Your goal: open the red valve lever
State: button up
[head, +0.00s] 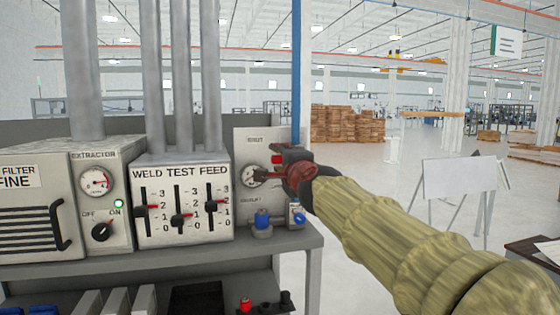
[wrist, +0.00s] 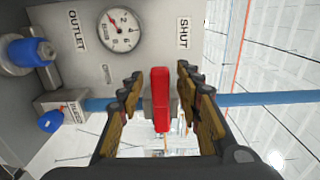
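The red valve lever (wrist: 160,88) stands in the middle of the wrist view, lying crosswise to the blue pipe (wrist: 250,99). A small part of the red lever (head: 277,160) shows in the head view beside the gauge panel. My gripper (wrist: 160,80) is open, with one finger on each side of the lever and a gap visible on both sides. In the head view my gripper (head: 290,165) is in front of the panel's right edge and hides most of the valve. A "SHUT" label (wrist: 183,29) is on the panel near the lever.
The panel carries a round gauge (wrist: 118,30), an "OUTLET" label (wrist: 76,30) and a blue knob (wrist: 32,52). A smaller blue knob (wrist: 50,121) is close to the pipe. The weld test feed box (head: 183,200) stands left on the grey bench (head: 285,243). Open floor lies to the right.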

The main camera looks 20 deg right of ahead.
jog(key=shift+c, duration=0.6)
jog(key=c, duration=0.8)
